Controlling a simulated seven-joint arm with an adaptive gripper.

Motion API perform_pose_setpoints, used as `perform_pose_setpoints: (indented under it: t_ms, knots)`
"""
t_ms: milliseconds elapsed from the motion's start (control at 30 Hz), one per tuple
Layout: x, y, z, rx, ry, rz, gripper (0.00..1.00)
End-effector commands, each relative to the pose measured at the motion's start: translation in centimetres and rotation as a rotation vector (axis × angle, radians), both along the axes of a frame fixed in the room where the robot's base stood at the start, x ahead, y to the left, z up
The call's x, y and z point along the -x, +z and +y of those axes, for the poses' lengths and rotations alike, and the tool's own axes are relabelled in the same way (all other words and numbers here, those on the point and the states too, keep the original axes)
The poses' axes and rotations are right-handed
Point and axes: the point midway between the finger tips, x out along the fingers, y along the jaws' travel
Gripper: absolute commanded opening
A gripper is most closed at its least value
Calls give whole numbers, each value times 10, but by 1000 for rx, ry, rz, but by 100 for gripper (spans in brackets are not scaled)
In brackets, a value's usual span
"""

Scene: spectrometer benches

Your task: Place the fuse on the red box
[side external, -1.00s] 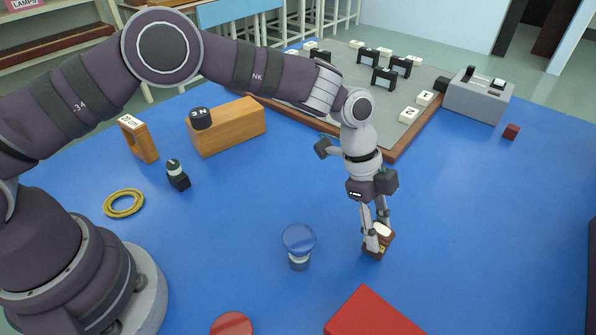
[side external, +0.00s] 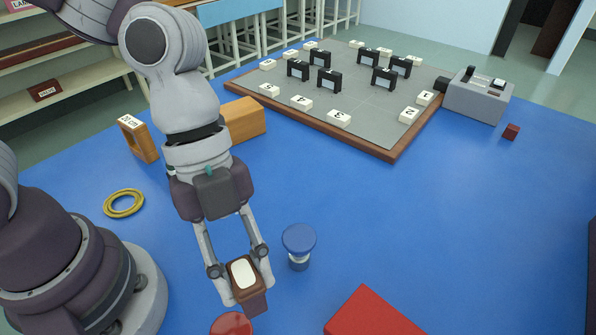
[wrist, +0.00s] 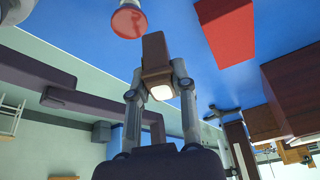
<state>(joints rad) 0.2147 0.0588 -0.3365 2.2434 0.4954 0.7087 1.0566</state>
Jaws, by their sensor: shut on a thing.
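My gripper (side external: 246,284) is shut on a brown block with a white oval face, which I take to be the fuse (side external: 240,301). It holds the fuse tilted and apparently raised at the lower left of centre in the side view. In the wrist view, the fuse (wrist: 155,52) sits between the two fingertips (wrist: 159,82), its white face towards the camera. The red box (side external: 372,314) lies at the bottom edge of the side view, partly cut off, to the right of my gripper. It also shows at the upper right of the wrist view (wrist: 227,38).
A round red knob (side external: 231,324) is just below the fuse in the side view. A blue-topped cylinder (side external: 298,241) stands right of my gripper. A yellow ring (side external: 124,203) and wooden blocks (side external: 245,120) are left. A grey board (side external: 345,90) holds black pieces. The centre right is clear.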

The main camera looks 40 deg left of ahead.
Motion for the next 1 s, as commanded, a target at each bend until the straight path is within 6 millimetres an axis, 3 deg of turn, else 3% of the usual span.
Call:
perform_pose_setpoints:
  t_ms: [67,167,400,633,867,1000]
  knots:
    - [9,-2,4,-2,-4,0,0]
    - [8,-4,-4,-1,-12,2,0]
    - [-28,-12,-67,1,-12,6,0]
    - [-58,-17,-113,-2,-9,6,0]
    - [-70,-19,-132,-4,-7,3,0]
    - [-70,-47,-130,-7,-6,6,0]
